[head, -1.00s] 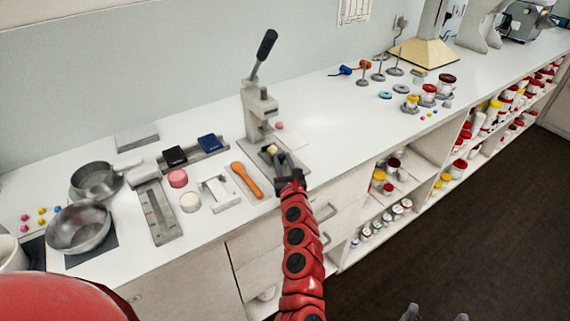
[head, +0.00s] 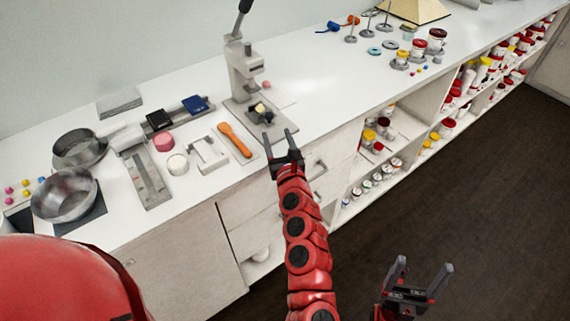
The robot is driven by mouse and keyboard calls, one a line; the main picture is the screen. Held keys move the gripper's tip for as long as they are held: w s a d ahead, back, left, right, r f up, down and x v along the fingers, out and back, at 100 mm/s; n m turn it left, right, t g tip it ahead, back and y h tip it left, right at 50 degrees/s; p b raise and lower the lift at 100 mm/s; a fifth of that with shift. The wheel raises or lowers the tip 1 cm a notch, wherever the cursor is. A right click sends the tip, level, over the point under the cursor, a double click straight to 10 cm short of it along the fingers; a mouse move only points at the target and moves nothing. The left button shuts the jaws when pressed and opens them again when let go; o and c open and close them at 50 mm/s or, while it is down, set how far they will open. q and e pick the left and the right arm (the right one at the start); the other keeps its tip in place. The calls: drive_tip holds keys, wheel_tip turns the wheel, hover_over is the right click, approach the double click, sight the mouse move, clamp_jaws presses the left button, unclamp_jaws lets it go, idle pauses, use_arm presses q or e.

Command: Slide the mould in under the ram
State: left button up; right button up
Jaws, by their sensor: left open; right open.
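The hand press (head: 240,65) stands on the white counter, its lever raised and its ram head above a grey base plate. The mould (head: 260,113), a small dark block with a cream-coloured piece on top, sits on the base plate, at or just in front of the ram. I cannot tell whether it is squarely below the ram. My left gripper (head: 281,144) is open and empty in front of the mould, at the counter's front edge, with a gap to it. My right gripper (head: 422,275) is open and empty over the dark floor, away from the counter.

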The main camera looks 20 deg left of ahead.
use_arm(q)
drive_tip(key=b+v, duration=0.1)
drive_tip(key=v, duration=0.8)
drive_tip(key=shift+s, duration=0.2)
drive_tip(key=shift+c, duration=0.2)
